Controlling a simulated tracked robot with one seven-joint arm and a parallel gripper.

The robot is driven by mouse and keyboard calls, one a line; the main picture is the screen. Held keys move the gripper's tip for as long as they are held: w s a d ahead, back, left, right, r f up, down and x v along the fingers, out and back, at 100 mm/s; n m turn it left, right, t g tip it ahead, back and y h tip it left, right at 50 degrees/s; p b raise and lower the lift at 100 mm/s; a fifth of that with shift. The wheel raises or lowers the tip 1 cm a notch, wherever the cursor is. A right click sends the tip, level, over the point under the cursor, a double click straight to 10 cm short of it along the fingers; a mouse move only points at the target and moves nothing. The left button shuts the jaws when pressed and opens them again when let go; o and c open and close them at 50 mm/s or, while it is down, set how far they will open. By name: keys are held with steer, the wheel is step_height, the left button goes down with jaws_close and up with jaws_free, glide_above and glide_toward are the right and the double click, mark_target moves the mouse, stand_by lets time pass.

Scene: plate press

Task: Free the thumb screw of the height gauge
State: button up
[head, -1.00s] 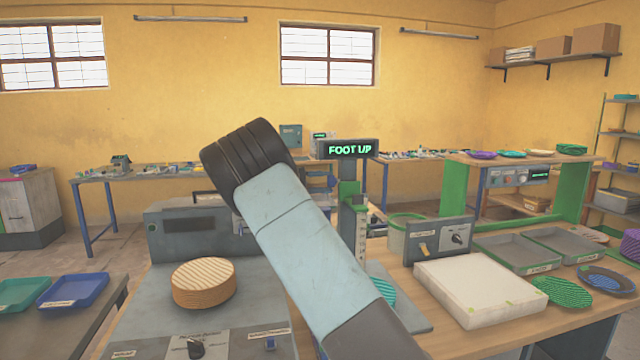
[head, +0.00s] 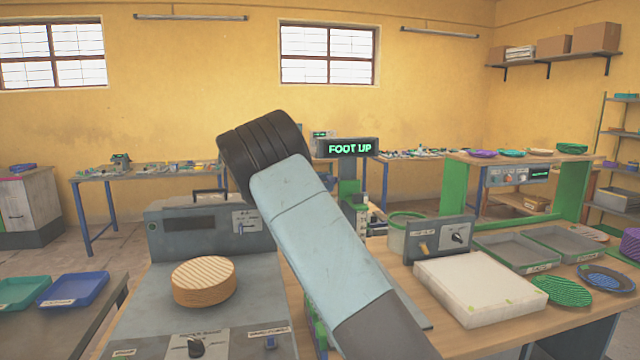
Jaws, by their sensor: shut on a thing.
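The display reads "FOOT UP" in green letters. The thumb screw cannot be made out. My gripper is not in view; the arm's black joint and pale blue link take up the middle of the picture.
A grey machine (head: 203,225) with a ridged round tan block (head: 204,283) stands at left. Right of the gauge are a switch box (head: 440,238), a white block (head: 480,292), grey trays (head: 514,251) and patterned plates (head: 562,291). Blue and teal trays (head: 73,289) lie far left.

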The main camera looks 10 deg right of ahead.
steer(key=n, duration=0.4)
steer(key=shift+s+f+n, duration=0.1)
steer(key=shift+f+n, duration=0.1)
steer(key=shift+n, duration=0.2)
stand_by(0.4)
steer(key=o, duration=1.1)
steer(key=shift+c, duration=0.2)
steer(key=shift+r, duration=0.1)
steer(key=a, duration=1.3)
steer(key=shift+a, duration=0.35)
